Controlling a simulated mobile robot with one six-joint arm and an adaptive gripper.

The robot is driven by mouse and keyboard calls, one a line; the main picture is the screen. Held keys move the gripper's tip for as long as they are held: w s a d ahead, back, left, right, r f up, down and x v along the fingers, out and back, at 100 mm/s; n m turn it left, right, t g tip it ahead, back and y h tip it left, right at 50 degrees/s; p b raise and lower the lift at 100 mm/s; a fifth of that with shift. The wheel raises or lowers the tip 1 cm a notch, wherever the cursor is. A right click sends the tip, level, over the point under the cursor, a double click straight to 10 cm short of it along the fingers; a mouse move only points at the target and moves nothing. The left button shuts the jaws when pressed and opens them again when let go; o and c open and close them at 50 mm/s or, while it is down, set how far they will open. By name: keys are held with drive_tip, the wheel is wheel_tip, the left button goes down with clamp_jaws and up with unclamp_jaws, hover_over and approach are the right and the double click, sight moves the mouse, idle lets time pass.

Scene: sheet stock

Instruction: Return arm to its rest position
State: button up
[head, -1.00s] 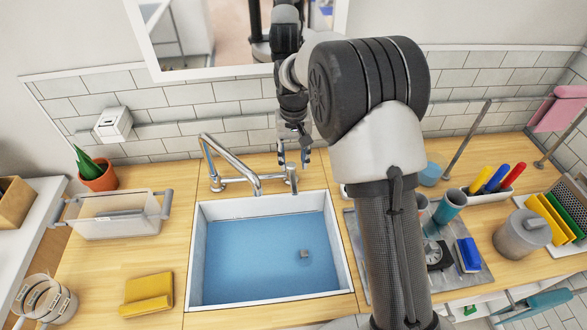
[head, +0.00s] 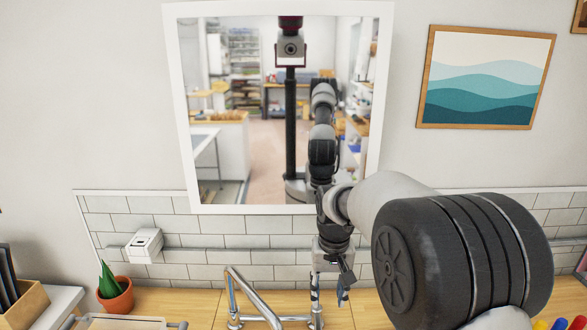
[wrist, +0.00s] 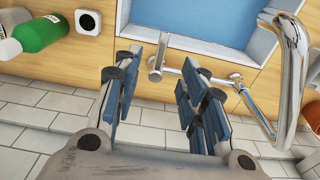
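My arm extends from the lower right of the head view towards the tiled wall, bent and away from my body. My gripper (head: 331,293) hangs at its end, in front of the tiles by the tap (head: 262,305). In the wrist view, my gripper (wrist: 173,60) has its two blue-padded fingers apart with nothing between them. The tap's curved chrome spout (wrist: 295,85) is at the right there, and its handle is just beyond the fingertips. The blue sink (wrist: 215,18) lies at the top.
A mirror (head: 190,120) hangs on the wall, reflecting my body. A potted plant (head: 115,296) and a white wall box (head: 145,245) are at the left. A framed wave picture (head: 487,78) is upper right.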

drive_tip(key=s+d+r+t+b, duration=0.1)
drive_tip(key=s+d+r, duration=0.1)
drive_tip(key=s+r, duration=0.45)
drive_tip(key=s+d+r+t+b, duration=0.1)
drive_tip(key=s+d+r, duration=0.15)
drive_tip(key=s, duration=0.65)
drive_tip(key=s+f+t+b, duration=0.2)
drive_tip(key=s+f, duration=0.1)
drive_tip(key=s, duration=1.2)
drive_tip(key=shift+d+f, duration=0.2)
drive_tip(key=shift+d, duration=0.25)
